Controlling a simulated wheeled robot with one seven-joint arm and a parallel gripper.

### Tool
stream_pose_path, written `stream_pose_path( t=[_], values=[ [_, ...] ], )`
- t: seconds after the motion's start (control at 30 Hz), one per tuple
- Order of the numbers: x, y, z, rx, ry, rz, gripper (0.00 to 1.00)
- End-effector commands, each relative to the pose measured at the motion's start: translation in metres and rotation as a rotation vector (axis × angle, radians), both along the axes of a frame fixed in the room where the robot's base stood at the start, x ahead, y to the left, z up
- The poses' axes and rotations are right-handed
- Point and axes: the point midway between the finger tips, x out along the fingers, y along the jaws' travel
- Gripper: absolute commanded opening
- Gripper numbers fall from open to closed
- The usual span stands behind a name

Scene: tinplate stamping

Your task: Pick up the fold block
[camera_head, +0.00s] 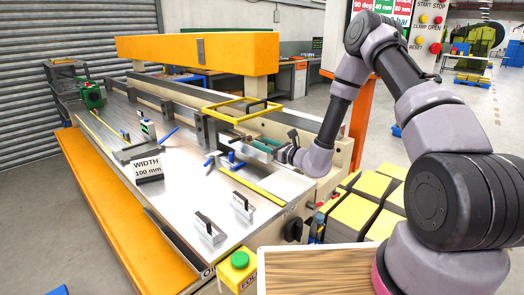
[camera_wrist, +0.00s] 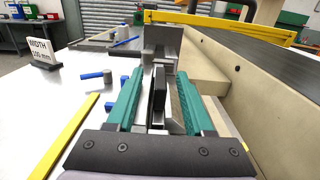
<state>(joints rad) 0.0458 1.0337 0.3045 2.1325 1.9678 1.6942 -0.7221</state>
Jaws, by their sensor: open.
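My gripper (camera_head: 263,144) is at the near end of the machine's bed, over the metal work surface. In the wrist view, its two teal fingers (camera_wrist: 158,88) are open. A dark upright handle on a grey metal piece (camera_wrist: 158,96) stands between the fingers, with a gap visible on each side. This looks like the fold block, but its full shape is hidden by the fingers and wrist. Two grey metal blocks with handles, one nearer (camera_head: 208,230) and one farther (camera_head: 242,206), stand on the table's near part.
A sign reading WIDTH 100 mm (camera_head: 147,169) and blue-handled tools (camera_head: 169,135) are on the table. A cream machine wall (camera_wrist: 240,75) rises close on the right. Yellow-topped stacks (camera_head: 354,212) stand beside the machine.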

Motion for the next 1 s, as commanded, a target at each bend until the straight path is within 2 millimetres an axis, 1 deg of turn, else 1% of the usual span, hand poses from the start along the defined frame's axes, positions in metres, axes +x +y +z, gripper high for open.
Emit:
stream_pose_path(
  t=[0.1,0.37,0.4,0.47,0.5,0.53,1.0],
  values=[
    [0.0098,0.0089,0.0002,0.000,-0.001,0.000,0.53],
    [0.0124,0.0115,0.0002,0.000,0.000,0.000,0.53],
    [0.0124,0.0115,0.0002,0.000,0.000,0.000,0.49],
    [0.0123,0.0114,0.0002,0.000,0.000,0.000,0.26],
    [0.0123,0.0114,0.0002,0.000,0.000,0.000,0.10],
    [0.0123,0.0114,0.0003,0.000,0.000,0.000,0.00],
    [0.0123,0.0112,0.0003,-0.001,-0.001,0.000,0.00]
  ],
)
